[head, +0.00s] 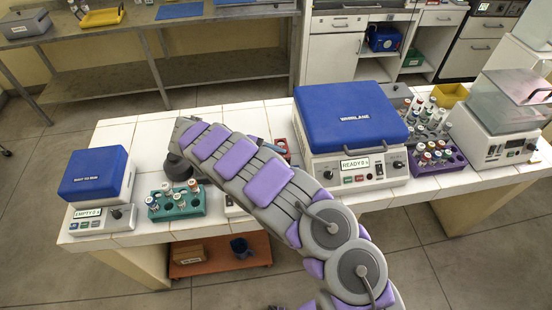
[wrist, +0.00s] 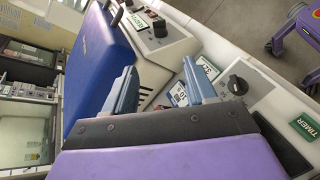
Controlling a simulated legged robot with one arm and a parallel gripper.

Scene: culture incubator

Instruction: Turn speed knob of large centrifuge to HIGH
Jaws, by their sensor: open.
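The large centrifuge (head: 345,115) has a closed blue lid and a pale front panel with a lit display (head: 355,163) reading READY. A dark knob (head: 398,165) sits at the panel's right end; its setting is too small to read. In the wrist view the blue lid (wrist: 100,55) is at left, with a black knob (wrist: 160,28) on the pale panel beyond my fingers. My gripper (wrist: 160,72) is open, its two light blue fingers apart and empty, short of that knob. In the head view, my arm hides most of the gripper.
A small centrifuge (head: 95,175) and a green tube rack (head: 176,203) stand at left. Purple (head: 440,163) and grey racks crowd the large centrifuge's right side. In the wrist view a box with a dial (wrist: 237,84) and a TIMER label lies close right of my fingers.

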